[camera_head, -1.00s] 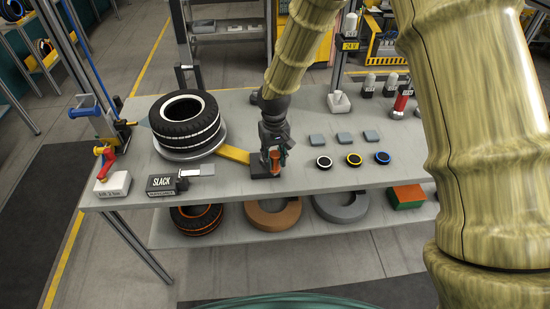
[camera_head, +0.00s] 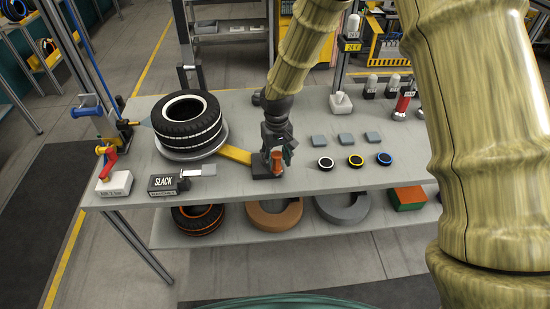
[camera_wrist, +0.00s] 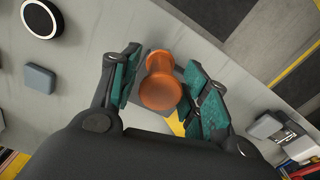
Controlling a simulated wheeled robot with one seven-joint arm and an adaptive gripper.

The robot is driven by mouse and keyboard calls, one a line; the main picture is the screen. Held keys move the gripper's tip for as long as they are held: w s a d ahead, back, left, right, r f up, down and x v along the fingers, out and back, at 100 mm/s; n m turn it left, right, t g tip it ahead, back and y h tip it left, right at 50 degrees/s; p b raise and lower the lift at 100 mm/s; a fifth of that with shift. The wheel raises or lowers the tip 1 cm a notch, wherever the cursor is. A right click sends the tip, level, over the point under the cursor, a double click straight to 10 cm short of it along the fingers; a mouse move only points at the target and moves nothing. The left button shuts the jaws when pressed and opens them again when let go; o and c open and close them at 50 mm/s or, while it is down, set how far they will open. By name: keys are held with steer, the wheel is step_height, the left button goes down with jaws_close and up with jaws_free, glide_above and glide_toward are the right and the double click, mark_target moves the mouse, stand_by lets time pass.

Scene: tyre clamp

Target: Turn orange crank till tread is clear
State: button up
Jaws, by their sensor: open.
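The orange crank (camera_head: 277,162) stands on a dark block at the end of a yellow arm (camera_head: 235,154). In the wrist view the crank's round knob (camera_wrist: 161,88) sits between my fingers. My gripper (camera_head: 278,152) is open around it, with a visible gap on at least the left side; in the wrist view my gripper (camera_wrist: 160,82) shows teal pads on both fingers. The black tyre (camera_head: 187,120) with white stripes lies on a grey round plate at the other end of the yellow arm. A box labelled SLACK (camera_head: 163,185) stands at the front left.
Three ringed discs (camera_head: 355,160) and three grey blocks lie right of the crank. A red-handled device (camera_head: 108,165) on a white base stands at the left edge. The lower shelf holds another tyre (camera_head: 198,218) and ring shapes.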

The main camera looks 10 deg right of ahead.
step_height(320, 180, up, 12)
stand_by(0.6)
stand_by(1.0)
